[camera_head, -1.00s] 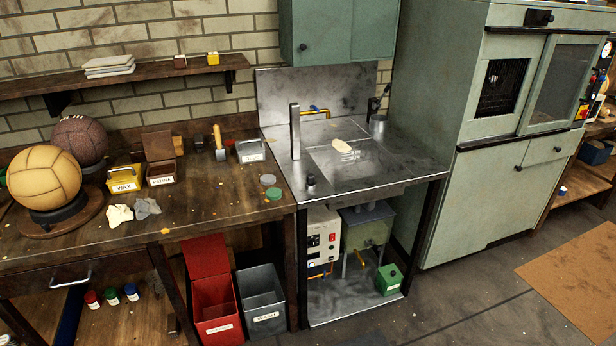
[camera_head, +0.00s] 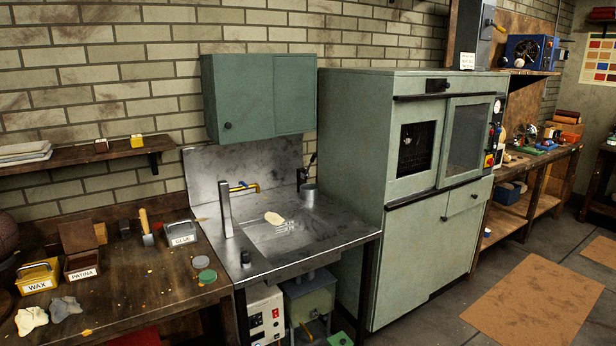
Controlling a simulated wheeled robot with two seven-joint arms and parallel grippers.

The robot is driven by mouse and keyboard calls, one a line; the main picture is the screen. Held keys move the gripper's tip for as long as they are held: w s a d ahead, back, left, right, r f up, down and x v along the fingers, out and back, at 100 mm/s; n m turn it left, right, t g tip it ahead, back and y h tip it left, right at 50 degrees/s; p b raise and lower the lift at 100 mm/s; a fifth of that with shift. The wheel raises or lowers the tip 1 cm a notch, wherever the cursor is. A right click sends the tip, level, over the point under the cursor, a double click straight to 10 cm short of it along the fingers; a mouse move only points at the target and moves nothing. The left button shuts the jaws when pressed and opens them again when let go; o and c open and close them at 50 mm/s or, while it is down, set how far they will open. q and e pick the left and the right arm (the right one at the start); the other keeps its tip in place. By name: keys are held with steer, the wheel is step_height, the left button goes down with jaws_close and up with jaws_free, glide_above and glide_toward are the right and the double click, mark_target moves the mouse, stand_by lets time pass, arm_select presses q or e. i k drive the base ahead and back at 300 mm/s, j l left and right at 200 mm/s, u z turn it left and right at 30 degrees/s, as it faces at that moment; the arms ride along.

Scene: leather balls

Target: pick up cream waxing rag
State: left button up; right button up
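The cream waxing rag (camera_head: 31,320) lies crumpled on the wooden workbench at the lower left of the head view. A grey rag (camera_head: 64,308) lies just to its right. The yellow tin labelled WAX (camera_head: 39,277) stands behind the cream rag. Neither of my grippers shows in the view.
Behind the rags stand a box labelled PATINA (camera_head: 82,266) and a grey box (camera_head: 182,234). Two round lids (camera_head: 206,270) lie near the bench's right end. A metal sink counter (camera_head: 290,236) adjoins it, then a tall green cabinet (camera_head: 425,250).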

mark_target(26, 321)
steer(key=u, duration=1.3)
